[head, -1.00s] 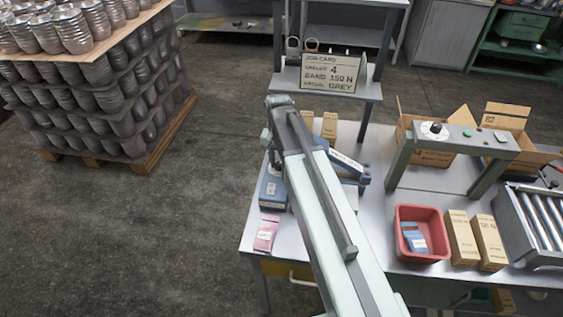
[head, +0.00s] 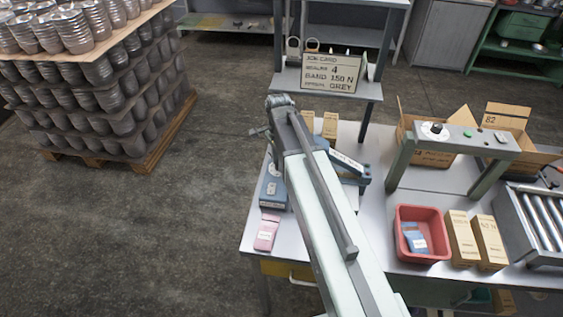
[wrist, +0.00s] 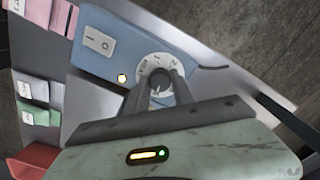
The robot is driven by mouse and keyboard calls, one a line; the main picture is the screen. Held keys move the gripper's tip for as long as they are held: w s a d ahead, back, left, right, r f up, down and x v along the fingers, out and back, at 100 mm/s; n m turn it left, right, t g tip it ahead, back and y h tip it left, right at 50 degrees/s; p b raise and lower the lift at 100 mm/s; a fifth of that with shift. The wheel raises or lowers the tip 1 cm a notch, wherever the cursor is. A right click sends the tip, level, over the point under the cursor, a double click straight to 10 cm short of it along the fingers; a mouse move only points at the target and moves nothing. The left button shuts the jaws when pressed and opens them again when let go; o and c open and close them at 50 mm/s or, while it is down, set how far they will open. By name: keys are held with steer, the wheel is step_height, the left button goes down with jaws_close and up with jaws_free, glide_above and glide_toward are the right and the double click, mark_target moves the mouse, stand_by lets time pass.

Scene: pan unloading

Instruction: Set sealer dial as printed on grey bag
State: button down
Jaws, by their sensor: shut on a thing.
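The blue sealer (wrist: 125,40) fills the upper middle of the wrist view, with a rocker switch (wrist: 98,42) and a lit lamp (wrist: 121,78). My gripper (wrist: 159,88) is shut on the knob of its dial (wrist: 153,60), one finger on each side. The dial's white face has dark marks, but I cannot read the setting. In the head view the sealer (head: 273,190) is partly hidden by my arm. A job card (head: 331,75) reads sealer 4, band 150 N, grey. I cannot make out a grey bag for certain.
A pink bag (head: 267,233) lies by the table's left front edge. A red bin (head: 422,250) holds blue packets. Cardboard boxes (head: 462,237) and a grey stand with a dial (head: 455,140) are to the right. Stacked pans (head: 90,90) stand on a pallet at left.

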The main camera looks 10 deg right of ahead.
steer(key=shift+s+m, duration=0.15)
steer(key=shift+m, duration=0.25)
steer(key=shift+d, duration=0.1)
steer(key=c, duration=1.1)
jaws_free()
steer(key=shift+s, duration=0.1)
step_height(320, 180, up, 8)
steer(key=p, duration=0.8)
steer(key=shift+f, duration=0.1)
